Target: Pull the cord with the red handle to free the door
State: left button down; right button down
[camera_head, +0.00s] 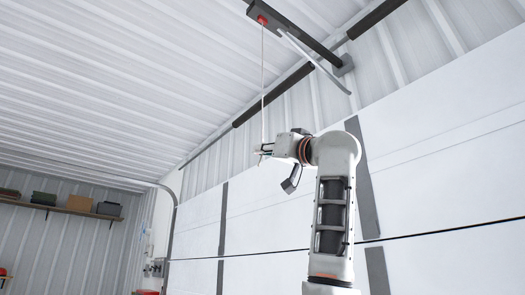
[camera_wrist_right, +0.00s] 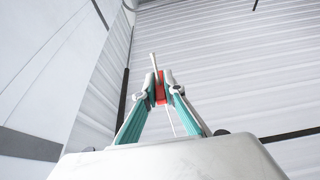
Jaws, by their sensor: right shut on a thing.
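The cord (camera_head: 262,85) hangs down from a dark rail near the ceiling, starting at a red fitting (camera_head: 262,20). My right gripper (camera_head: 263,151) is raised at the cord's lower end. In the right wrist view, the red handle (camera_wrist_right: 160,88) sits between the two fingertips of my right gripper (camera_wrist_right: 159,90), which are shut on it. The cord shows above and below the handle there. In the head view the handle is hidden or too small to make out. My left gripper is in neither view.
The white panelled door (camera_head: 440,150) stands behind my right arm. A slanting bar (camera_head: 318,65) runs from the dark rail (camera_head: 300,35) towards the door. A shelf (camera_head: 60,209) with several boxes is on the far left wall. The air around the cord is clear.

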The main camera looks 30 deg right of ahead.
jog(key=c, duration=2.1)
grip_release()
jog(key=shift+c, duration=0.2)
jog(key=v, duration=1.2)
